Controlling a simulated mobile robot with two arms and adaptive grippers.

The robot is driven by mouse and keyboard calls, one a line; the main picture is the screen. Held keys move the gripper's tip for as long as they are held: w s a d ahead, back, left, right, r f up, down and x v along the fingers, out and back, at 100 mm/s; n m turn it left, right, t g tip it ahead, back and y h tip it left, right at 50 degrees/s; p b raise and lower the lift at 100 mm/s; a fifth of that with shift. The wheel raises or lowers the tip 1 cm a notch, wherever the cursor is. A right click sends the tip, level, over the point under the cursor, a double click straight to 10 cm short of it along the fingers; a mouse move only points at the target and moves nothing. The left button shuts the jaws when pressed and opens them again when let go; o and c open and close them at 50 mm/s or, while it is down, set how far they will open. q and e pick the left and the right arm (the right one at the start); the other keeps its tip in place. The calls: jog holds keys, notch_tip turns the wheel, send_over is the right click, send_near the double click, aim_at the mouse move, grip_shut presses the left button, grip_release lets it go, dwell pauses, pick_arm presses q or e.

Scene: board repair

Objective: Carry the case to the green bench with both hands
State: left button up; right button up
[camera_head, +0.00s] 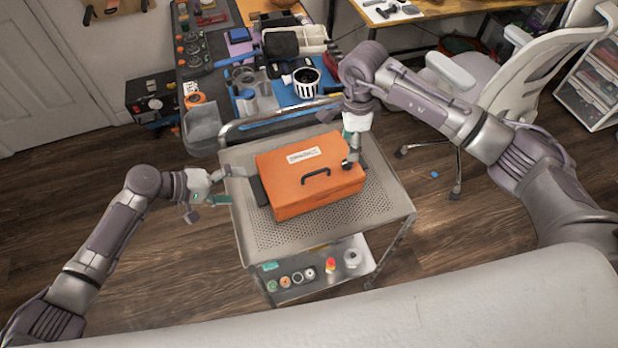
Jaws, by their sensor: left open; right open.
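The orange case (300,195) lies on the perforated top of a grey metal cart (385,222). It has a white label and a black handle, and dark parts stick out at its left and right ends. My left gripper (224,186) is open beside the cart's left edge, left of the case and apart from its orange body. My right gripper (351,157) is open at the case's back right corner; I cannot tell whether it touches the case. No bench that is clearly green shows in the head view.
A workbench crowded with tools, bins and a blue mat (247,108) stands behind the cart. A white office chair (520,75) is at the right back, with a drawer unit (590,88) beyond. The cart's lower shelf holds several small round items. Wooden floor is clear left of the cart.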

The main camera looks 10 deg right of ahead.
aim_at(263, 188)
pick_arm(q)
jog(key=x, duration=0.7)
jog(key=shift+w+d+f, duration=0.1)
jog(key=shift+d+f, duration=0.1)
jog(key=shift+d, duration=0.15)
pick_arm(e)
notch_tip(263, 188, down, 8)
jog(key=shift+r, duration=0.1)
